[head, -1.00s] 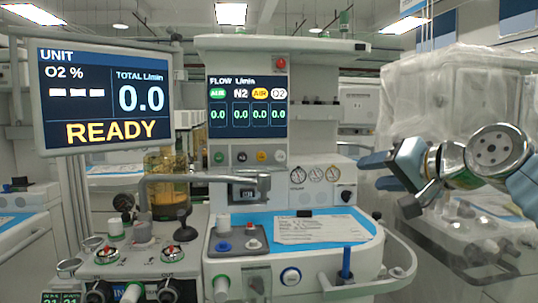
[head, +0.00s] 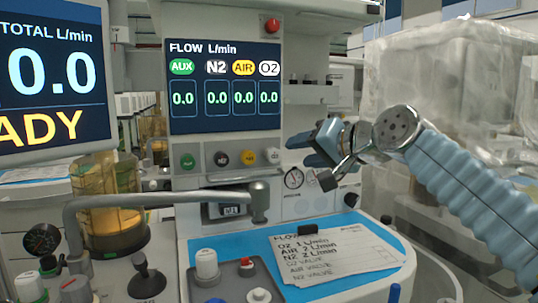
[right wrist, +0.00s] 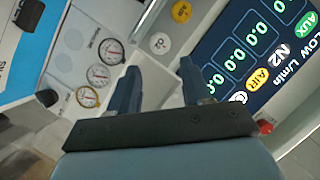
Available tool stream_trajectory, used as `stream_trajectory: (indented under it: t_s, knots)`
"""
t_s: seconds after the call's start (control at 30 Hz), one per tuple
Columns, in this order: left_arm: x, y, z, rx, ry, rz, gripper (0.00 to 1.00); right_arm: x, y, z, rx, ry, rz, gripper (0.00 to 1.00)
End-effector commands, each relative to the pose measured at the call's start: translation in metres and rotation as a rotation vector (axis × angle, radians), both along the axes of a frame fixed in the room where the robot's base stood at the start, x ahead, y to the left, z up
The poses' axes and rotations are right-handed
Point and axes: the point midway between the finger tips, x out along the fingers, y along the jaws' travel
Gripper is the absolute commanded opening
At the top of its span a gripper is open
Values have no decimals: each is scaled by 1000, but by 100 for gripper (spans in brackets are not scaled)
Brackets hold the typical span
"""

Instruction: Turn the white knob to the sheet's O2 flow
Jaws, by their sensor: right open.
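The white knob (head: 272,156) is at the right end of the knob row under the flow display (head: 224,88); it also shows in the right wrist view (right wrist: 160,43). The display reads 0.0 for AUX, N2, AIR and O2. The paper sheet (head: 340,254) lies on the blue mat; its O2 line appears to read 1 L/min. My right gripper (head: 304,148) is open and empty, just right of the white knob and apart from it. Its two fingers (right wrist: 160,82) point toward the panel in the right wrist view. My left gripper is not in view.
Green (head: 188,162), black (head: 221,159) and yellow (head: 248,158) knobs sit left of the white one. Round gauges (head: 293,178) are below my right gripper. A grey metal arm (head: 160,197) crosses in front of the machine. A plastic-covered unit (head: 450,90) stands at right.

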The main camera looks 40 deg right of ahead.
Motion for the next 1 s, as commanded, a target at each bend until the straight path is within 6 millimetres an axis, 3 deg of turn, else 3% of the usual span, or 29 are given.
stream_trajectory:
  t_s: [0.3,0.5,0.9,1.0]
  knots:
    - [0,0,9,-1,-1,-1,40,71,-1,-20,2,5,2,48]
    - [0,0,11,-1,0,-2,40,99,-2,-27,1,2,2,48]
    - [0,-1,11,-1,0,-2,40,106,-2,-30,0,1,1,48]
    - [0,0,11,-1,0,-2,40,106,-2,-30,0,1,1,33]
